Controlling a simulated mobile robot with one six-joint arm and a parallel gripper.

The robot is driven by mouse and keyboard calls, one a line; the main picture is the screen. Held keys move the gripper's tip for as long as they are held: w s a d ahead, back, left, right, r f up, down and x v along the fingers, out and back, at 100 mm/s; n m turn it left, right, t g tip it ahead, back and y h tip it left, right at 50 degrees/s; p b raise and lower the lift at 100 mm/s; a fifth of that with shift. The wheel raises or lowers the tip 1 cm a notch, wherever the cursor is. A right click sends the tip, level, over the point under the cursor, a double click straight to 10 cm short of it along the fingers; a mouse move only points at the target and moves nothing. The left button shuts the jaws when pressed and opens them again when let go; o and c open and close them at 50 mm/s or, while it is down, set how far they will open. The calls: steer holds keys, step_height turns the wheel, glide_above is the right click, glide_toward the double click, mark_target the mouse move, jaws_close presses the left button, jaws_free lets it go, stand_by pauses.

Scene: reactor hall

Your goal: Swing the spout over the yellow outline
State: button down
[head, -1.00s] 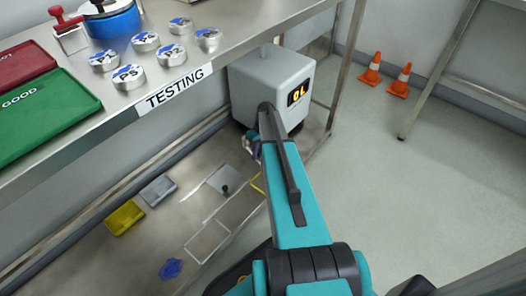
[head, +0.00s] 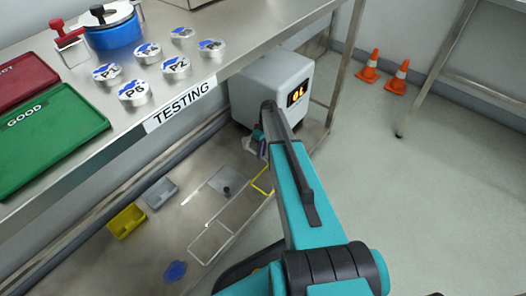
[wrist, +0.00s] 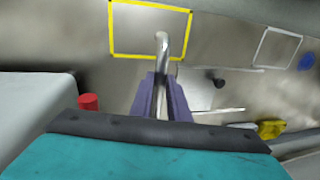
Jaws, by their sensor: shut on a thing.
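The yellow outline (wrist: 113,30) is marked on the lower metal surface; part of it shows in the head view (head: 262,181) beside my arm. My gripper (wrist: 160,95) has purple fingers shut on a bare metal spout (wrist: 162,48). In the wrist view the spout's bent end overlaps the lower right part of the outline; its height above the surface is hard to judge. In the head view my gripper (head: 262,146) is at the grey machine's (head: 268,85) left front side, and my arm hides the spout.
A white outline (wrist: 277,47), a plate with a black knob (head: 227,190), a yellow tray (head: 127,221), a grey tray (head: 160,193) and a blue piece (head: 174,271) lie on the lower surface. A red cylinder (wrist: 88,102) stands by the machine. The TESTING shelf (head: 190,88) overhangs.

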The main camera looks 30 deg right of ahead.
steer(key=shift+w+d, duration=0.15)
steer(key=shift+w, duration=0.05)
steer(key=c, duration=1.7)
jaws_free()
steer(key=shift+a, duration=0.2)
steer(key=shift+s, duration=0.1)
steer(key=r+p, duration=0.1)
steer(key=r, duration=0.3)
steer(key=d+r+p, duration=0.1)
steer(key=r, duration=0.4)
steer(key=w+d+r+p, duration=0.1)
steer(key=r, duration=0.3)
steer(key=shift+d+r, duration=0.25)
